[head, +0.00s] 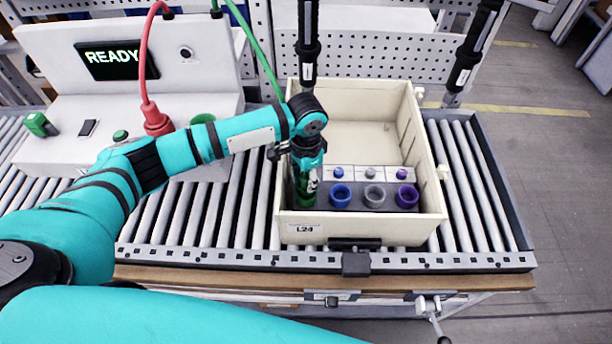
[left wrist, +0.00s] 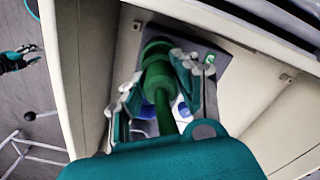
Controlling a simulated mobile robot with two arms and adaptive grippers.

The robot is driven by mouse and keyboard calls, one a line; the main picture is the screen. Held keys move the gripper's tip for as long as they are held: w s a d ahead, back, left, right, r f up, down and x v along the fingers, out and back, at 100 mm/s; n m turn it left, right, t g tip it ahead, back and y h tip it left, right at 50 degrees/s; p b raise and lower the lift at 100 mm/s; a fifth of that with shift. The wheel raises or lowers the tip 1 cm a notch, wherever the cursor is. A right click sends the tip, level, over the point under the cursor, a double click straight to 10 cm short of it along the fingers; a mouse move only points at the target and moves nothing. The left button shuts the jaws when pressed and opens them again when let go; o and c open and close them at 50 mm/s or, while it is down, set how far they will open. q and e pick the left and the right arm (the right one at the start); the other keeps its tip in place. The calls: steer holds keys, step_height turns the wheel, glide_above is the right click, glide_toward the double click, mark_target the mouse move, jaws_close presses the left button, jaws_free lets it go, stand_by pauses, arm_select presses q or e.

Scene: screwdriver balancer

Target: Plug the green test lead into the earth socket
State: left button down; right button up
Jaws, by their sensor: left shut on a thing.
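My left gripper (head: 306,178) is shut on the green plug (head: 306,198) of the test lead, at the left end of the dark socket panel (head: 346,174) in the crate. In the left wrist view the green plug (left wrist: 157,72) lies between the two fingers (left wrist: 158,98), its green cable (left wrist: 167,122) running back toward the camera. The plug and gripper cover the socket at that end, so I cannot tell whether the plug is in it. Blue (head: 341,195), grey (head: 374,196) and purple (head: 407,195) sockets sit to the right. My right gripper (left wrist: 32,57) looks open beyond the crate.
The cream crate (head: 433,190) marked L24 stands on a roller conveyor (head: 200,215), its walls close around the gripper. A white tester (head: 150,50) reading READY stands at the left with a red plug (head: 157,120) in it. Two black hanging tools (head: 307,50) (head: 467,65) flank the crate.

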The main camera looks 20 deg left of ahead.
arm_select(q)
steer(key=shift+f+b, duration=0.3)
steer(key=shift+f, duration=1)
steer(key=c, duration=0.9)
jaws_free()
steer(key=shift+r, duration=0.15)
step_height(320, 180, up, 12)
steer(key=shift+f, duration=0.15)
steer(key=shift+s+f, duration=0.1)
